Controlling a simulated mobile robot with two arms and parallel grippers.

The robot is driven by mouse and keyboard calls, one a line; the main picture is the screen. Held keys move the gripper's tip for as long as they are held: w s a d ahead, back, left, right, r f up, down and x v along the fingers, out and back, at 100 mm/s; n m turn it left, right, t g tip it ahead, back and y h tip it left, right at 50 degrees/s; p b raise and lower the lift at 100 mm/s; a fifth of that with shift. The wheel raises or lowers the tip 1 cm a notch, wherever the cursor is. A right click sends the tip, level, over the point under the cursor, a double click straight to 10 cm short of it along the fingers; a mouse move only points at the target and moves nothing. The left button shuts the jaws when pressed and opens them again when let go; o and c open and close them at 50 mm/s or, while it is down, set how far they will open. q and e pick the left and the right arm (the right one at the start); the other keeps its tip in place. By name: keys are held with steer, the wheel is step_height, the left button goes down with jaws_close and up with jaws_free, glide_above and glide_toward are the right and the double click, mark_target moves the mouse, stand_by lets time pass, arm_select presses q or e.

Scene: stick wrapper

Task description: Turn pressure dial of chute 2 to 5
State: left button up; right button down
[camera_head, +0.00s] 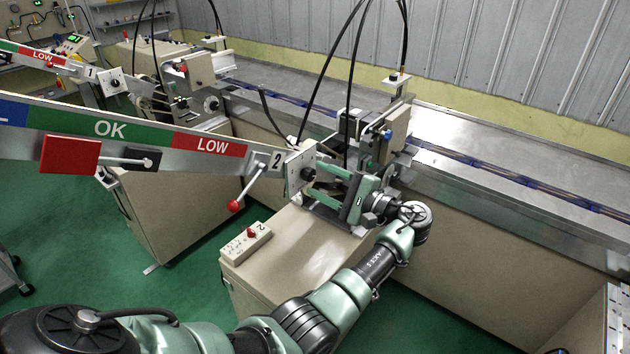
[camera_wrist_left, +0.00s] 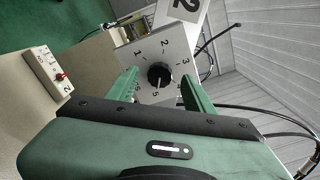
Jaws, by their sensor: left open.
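The pressure dial of chute 2 is a black knob (camera_wrist_left: 159,75) on a square metal plate (camera_wrist_left: 143,53) with numbers around it. In the head view the knob (camera_head: 308,174) is on the plate at the end of the chute's arm, beside the "2" label (camera_head: 277,161). My left gripper (camera_head: 314,180) is open, its fingers pointing at the dial. In the left wrist view the knob lies between the two green fingers (camera_wrist_left: 160,86). I cannot tell whether they touch it. A light mark on the knob appears on the side near the 5, but is small.
Below the dial is a beige cabinet (camera_head: 300,250) with a control box (camera_head: 246,243) and red switch. A red-knobbed lever (camera_head: 236,205) hangs left of the dial. Chute 1's dial (camera_head: 114,83) is farther back. Black cables hang behind the gripper.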

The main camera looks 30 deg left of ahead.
arm_select(q)
steer(key=shift+s+d+b, duration=0.15)
steer(key=shift+d+b, duration=0.8)
steer(key=shift+d, duration=1.8)
